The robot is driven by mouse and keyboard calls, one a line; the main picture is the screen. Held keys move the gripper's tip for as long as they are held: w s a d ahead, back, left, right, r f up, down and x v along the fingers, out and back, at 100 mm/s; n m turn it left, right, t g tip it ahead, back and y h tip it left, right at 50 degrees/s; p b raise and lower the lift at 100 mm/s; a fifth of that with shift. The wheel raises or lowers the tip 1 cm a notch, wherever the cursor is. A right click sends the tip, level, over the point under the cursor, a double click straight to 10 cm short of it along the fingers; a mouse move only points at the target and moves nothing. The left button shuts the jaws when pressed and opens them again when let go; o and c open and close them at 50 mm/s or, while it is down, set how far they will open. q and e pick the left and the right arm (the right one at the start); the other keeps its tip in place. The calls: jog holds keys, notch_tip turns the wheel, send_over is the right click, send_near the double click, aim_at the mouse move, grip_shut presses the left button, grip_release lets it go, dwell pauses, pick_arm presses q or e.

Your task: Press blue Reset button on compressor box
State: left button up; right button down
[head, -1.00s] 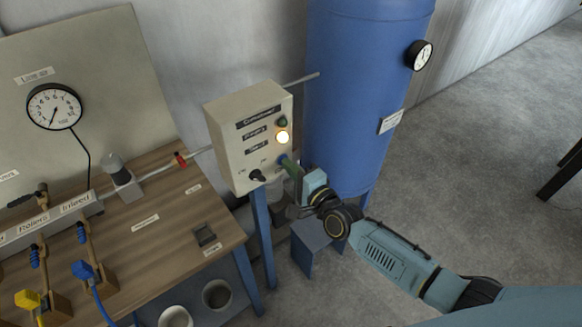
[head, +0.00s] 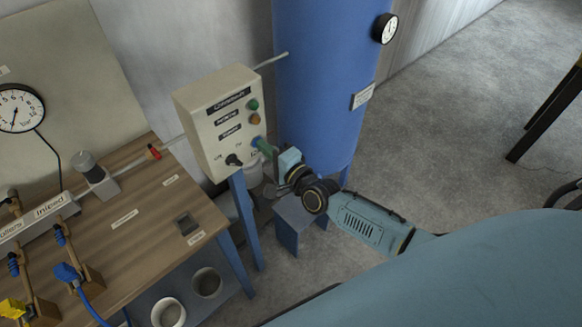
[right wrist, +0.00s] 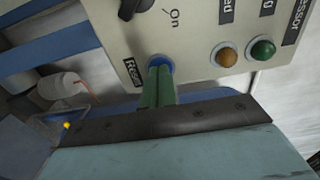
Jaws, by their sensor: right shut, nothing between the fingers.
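The beige compressor box (head: 212,122) stands on a blue post beside the blue tank. Its blue Reset button (head: 256,143) is at the lower right of the front panel. My right gripper (head: 266,148) is shut and empty, with its green fingers pointing at the button. In the right wrist view, the closed green fingertips (right wrist: 158,72) cover the middle of the blue button (right wrist: 162,60), leaving its rim visible above the Reset label (right wrist: 132,71). The tips are at the button and look to be touching it. My left gripper is out of view.
An amber lamp (head: 255,119) and a green lamp (head: 253,104) sit above the button; the amber one looks unlit. A black rotary knob (head: 233,160) is to its left. The blue tank (head: 325,90) stands close behind my right gripper. A wooden workbench (head: 150,205) lies left.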

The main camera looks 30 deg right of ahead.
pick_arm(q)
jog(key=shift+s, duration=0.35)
pick_arm(e)
jog(key=v, duration=1.3)
jog(key=shift+s, duration=0.25)
